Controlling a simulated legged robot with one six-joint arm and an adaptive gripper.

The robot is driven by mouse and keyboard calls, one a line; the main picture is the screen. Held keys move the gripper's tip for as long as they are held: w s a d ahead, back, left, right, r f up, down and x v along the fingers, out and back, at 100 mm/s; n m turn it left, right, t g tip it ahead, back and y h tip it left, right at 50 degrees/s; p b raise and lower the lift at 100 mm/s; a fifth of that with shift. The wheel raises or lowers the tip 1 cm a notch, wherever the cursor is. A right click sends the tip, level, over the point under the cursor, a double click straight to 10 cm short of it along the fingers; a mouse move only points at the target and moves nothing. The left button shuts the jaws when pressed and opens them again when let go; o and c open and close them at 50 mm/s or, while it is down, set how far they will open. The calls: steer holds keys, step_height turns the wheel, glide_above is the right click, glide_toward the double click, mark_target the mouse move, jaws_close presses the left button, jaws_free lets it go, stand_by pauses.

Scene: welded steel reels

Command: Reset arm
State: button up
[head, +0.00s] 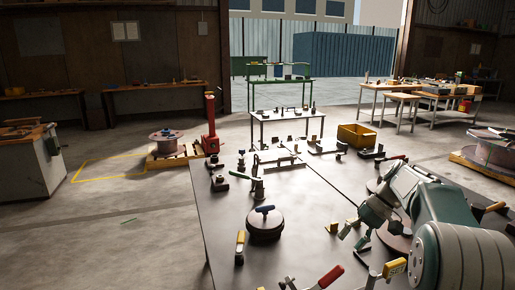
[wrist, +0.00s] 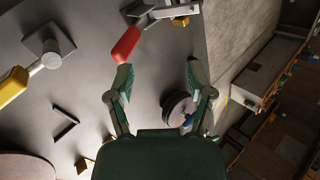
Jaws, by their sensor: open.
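My gripper (head: 353,238) is over the right part of the dark steel table (head: 225,215) in the head view, with my arm reaching in from the lower right. In the wrist view my gripper (wrist: 160,76) has its two green fingers spread wide, with nothing held between them. A dark round lidded piece with a blue handle (head: 265,225) stands left of the gripper on the table. It also shows in the wrist view (wrist: 176,106), beyond and partly behind the right finger. A red-handled tool (wrist: 126,45) appears near the left fingertip; whether they touch is unclear.
The red handle (head: 330,277) and a yellow-handled clamp (head: 395,267) are at the table's near edge. Small metal parts and a yellow bin (head: 356,135) are farther back. The table's middle is fairly clear. Open floor lies left.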

steer(key=s+a+r+t+h, duration=0.2)
steer(key=s+a+r, duration=0.15)
steer(key=s, duration=0.35)
steer(key=s+a+r+t+h, duration=0.1)
steer(key=s+a+r+h, duration=0.1)
steer(key=s+a+h, duration=0.3)
steer(key=s+f+t, duration=0.4)
steer(key=s, duration=1.1)
steer(key=shift+s+f+t, duration=0.15)
steer(key=shift+s+t, duration=0.05)
steer(key=shift+t, duration=0.1)
